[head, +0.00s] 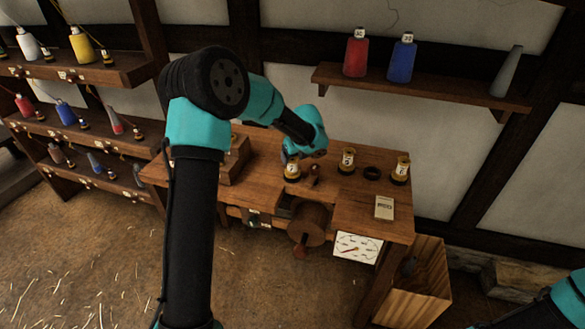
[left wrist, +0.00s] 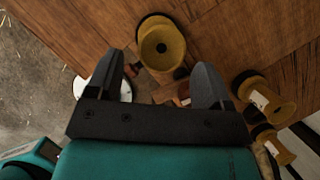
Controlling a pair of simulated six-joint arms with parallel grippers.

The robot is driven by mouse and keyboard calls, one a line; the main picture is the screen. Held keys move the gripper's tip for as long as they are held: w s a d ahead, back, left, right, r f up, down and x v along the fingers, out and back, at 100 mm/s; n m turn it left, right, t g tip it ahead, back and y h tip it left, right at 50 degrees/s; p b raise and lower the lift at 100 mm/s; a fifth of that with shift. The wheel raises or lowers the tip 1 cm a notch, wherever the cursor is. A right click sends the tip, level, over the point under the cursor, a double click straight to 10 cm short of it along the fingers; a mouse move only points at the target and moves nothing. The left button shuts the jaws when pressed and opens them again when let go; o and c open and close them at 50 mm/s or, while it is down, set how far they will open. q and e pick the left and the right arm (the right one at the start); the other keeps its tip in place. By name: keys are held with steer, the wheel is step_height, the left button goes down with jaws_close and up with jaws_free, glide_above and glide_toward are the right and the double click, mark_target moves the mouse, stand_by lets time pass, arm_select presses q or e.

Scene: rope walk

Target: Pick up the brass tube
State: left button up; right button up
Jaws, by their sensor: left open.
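Three brass-coloured tubes with flared mouths and dark bases stand on the wooden bench (head: 265,187): one at the left (head: 292,171), one in the middle (head: 348,160) and one at the right (head: 400,169). Pale labels show on them. In the left wrist view, one brass tube (left wrist: 162,46) lies ahead between the fingertips, its round mouth facing the camera. Two more show at the right, one higher (left wrist: 262,97) and one lower (left wrist: 275,143). My left gripper (left wrist: 160,65) is open, its fingers apart with gaps on both sides of the tube. My right gripper is out of view.
A dark ring (head: 372,173) sits between the middle and right tubes. A small pale card (head: 384,207) lies near the front. A wooden drum (head: 308,224) hangs at the bench front beside a white dial (head: 357,246). A shelf (head: 420,88) with cones is on the wall.

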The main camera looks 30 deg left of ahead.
mark_target(294, 159)
arm_select(q)
steer(key=shift+x, duration=2.55)
steer(key=shift+c, duration=0.3)
steer(key=c, duration=1)
steer(key=shift+r, duration=0.1)
